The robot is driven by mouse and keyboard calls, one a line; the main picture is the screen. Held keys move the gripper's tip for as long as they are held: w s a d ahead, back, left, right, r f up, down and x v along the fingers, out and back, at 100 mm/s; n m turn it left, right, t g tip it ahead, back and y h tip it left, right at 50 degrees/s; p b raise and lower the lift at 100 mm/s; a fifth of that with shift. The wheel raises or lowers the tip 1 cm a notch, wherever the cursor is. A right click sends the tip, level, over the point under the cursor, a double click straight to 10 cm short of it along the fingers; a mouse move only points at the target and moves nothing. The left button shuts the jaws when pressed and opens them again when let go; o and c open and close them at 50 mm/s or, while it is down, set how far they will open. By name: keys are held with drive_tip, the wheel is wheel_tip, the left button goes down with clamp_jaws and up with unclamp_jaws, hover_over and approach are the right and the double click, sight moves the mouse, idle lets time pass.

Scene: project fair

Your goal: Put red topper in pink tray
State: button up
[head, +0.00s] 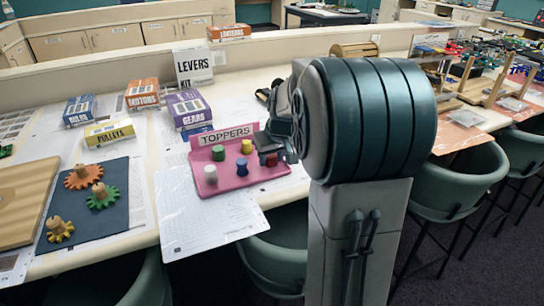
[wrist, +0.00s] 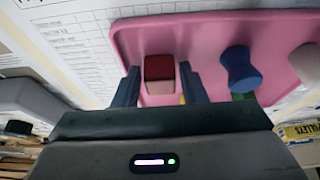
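The red topper (wrist: 159,73) is between the two dark blue fingers of my gripper (wrist: 160,85) in the wrist view, with a narrow gap on each side. My gripper is open around it. In the head view the red topper (head: 272,160) shows at the right part of the pink tray (head: 238,181), just below my gripper (head: 268,150). It appears to stand on the tray; its base contact is hard to see. The tray also shows in the wrist view (wrist: 205,35).
The tray also holds a white topper (head: 210,174), green topper (head: 218,153), yellow topper (head: 246,146) and blue topper (head: 242,167). A TOPPERS sign (head: 225,134) stands at its back edge. Kit boxes (head: 188,110) stand behind left. A gear board (head: 88,203) lies left.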

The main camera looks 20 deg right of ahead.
drive_tip(key=shift+r, duration=0.1)
drive_tip(key=shift+r, duration=0.15)
drive_tip(key=p+v, duration=0.1)
drive_tip(key=v, duration=1.1)
drive_tip(key=s+a+f+g, duration=0.1)
drive_tip(key=s+a+f, duration=0.4)
drive_tip(key=s, duration=0.4)
drive_tip(key=s+a+f+g, duration=0.1)
drive_tip(key=s+a+f, duration=0.5)
drive_tip(key=s, duration=0.4)
drive_tip(key=shift+s+a, duration=0.25)
drive_tip(key=shift+a, duration=0.4)
